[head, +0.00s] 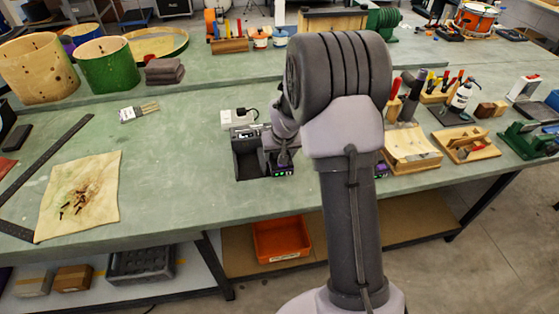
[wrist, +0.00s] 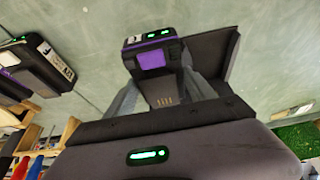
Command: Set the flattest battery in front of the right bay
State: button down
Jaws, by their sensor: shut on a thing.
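A black battery with a purple panel (wrist: 151,61) sits between the grey fingers of my gripper (wrist: 160,78) in the wrist view. Its end shows two green lights, and metal contacts show on its near part. In the head view this battery (head: 282,171) is at the bench's front edge, beside the black charging dock (head: 247,163); my gripper (head: 284,151) is shut on it. The dock's left bay looks empty. My arm and gripper hide the right side. Another purple-edged battery (wrist: 42,66) with a white label lies left in the wrist view; a bit of one (head: 381,171) shows right of my arm.
A white box with a black cable (head: 238,119) stands behind the dock. A wooden tray (head: 412,150) and tools stand to the right. A brush (head: 139,111) and a cloth with small parts (head: 97,178) lie left. Bench between cloth and dock is clear.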

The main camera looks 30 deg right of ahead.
jog(key=b+x, duration=0.1)
jog(key=x, duration=0.2)
jog(key=shift+s+a+f+b, duration=0.15)
jog(key=shift+s+f+b, duration=0.1)
jog(key=shift+f+b, duration=0.2)
jog(key=shift+r, duration=0.1)
jog(key=shift+c, duration=1.6)
grip_release()
jog(key=shift+r+p, duration=0.2)
jog(key=shift+p, duration=0.15)
jog(key=p+v, duration=0.3)
jog(key=v, duration=0.8)
jog(key=shift+s+a+r, duration=0.1)
jog(key=shift+s+r, duration=0.05)
jog(key=shift+s, duration=0.05)
jog(key=s+a+r, duration=0.7)
jog(key=a+r, duration=0.1)
jog(key=r, duration=0.3)
jog(key=s+a+r+y, duration=0.1)
jog(key=s+a+r, duration=0.1)
jog(key=s, duration=0.4)
jog(key=s+a+r+t+y, duration=0.1)
jog(key=s+a, duration=0.4)
jog(key=s, duration=0.2)
jog(key=s+a+r+m+y, duration=0.1)
jog(key=s+a+r, duration=0.1)
jog(key=s+a, duration=0.2)
jog(key=s, duration=0.3)
jog(key=shift+r+t, duration=0.3)
jog(key=shift+r, duration=0.05)
